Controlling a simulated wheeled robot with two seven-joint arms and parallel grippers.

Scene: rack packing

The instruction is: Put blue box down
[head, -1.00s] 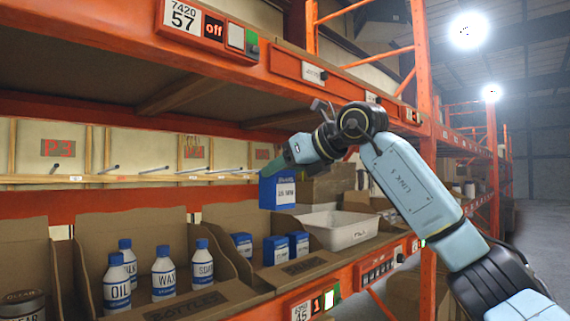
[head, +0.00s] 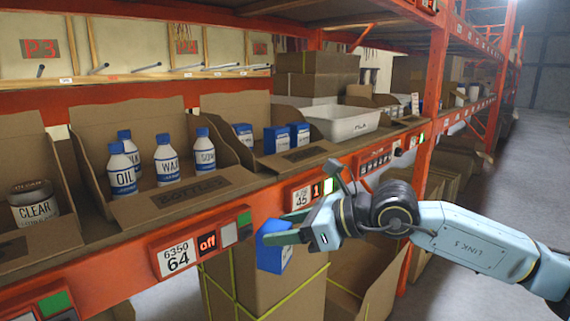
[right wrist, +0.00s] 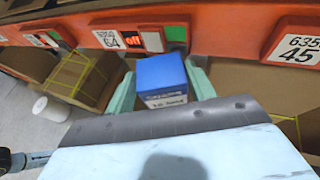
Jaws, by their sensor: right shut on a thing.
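The blue box (head: 272,250) is held by my right gripper (head: 290,236) in front of the rack's orange front beam, below the shelf level. In the right wrist view the blue box (right wrist: 162,80) sits between the two green fingers (right wrist: 160,88), its white label side partly visible. My left gripper is not seen.
A bin of white bottles (head: 168,158) stands left of the box bin, and a white tray (head: 345,122) stands right of it. The orange beam (head: 130,268) carries number labels. Strapped cartons (head: 262,290) stand below. Grey floor is free at the right.

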